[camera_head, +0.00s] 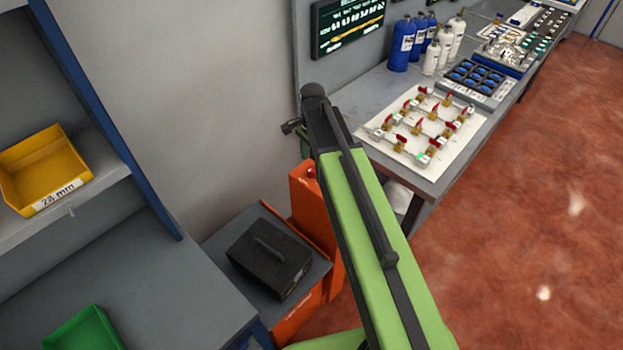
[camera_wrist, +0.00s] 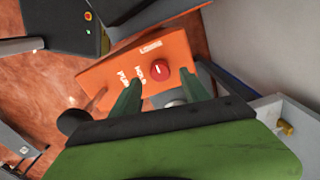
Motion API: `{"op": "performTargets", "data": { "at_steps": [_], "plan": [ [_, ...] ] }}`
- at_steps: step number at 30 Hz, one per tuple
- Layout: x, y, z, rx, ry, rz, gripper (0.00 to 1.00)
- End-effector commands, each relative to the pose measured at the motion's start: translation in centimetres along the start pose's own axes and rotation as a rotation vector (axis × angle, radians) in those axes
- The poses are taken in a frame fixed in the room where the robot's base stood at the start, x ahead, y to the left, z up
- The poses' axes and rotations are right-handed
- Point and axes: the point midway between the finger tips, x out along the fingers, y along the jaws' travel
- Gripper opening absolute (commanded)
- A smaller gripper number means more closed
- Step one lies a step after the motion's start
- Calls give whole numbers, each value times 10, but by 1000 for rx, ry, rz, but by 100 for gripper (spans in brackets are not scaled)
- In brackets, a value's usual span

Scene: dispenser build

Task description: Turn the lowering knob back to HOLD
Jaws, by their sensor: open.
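The red round knob (camera_wrist: 160,73) sits on the face of an orange housing (camera_wrist: 112,68) in the wrist view. A short white line shows on the knob. White labels beside it are too blurred to read surely. My gripper (camera_wrist: 162,85) is open, with one dark green finger at each side of the knob in the picture; I cannot tell whether they touch it. In the head view the orange housing (camera_head: 303,195) stands behind my green arm, with a small red spot, likely the knob (camera_head: 311,172), near its top. My fingers are mostly hidden there.
A dark box with a handle (camera_head: 270,258) lies left of the orange housing. A bench (camera_head: 440,170) with a board of red-handled valves (camera_head: 422,125) stands to the right. Left are a yellow bin (camera_head: 42,170) and a green bin (camera_head: 82,330). The red floor at right is clear.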

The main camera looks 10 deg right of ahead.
Motion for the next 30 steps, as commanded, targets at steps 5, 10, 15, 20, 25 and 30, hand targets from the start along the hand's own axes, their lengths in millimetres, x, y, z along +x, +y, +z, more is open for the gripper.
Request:
{"op": "performTargets", "data": {
  "at_steps": [5,10,15,20,25,30],
  "plan": [
    [40,0,0,-1,0,0,54],
    [46,0,1,-1,0,0,54],
    [44,0,1,-1,0,0,54],
    [44,0,1,-2,0,0,37],
    [44,-1,1,-2,0,0,15],
    [44,-1,1,-2,0,-1,0]
  ]
}}
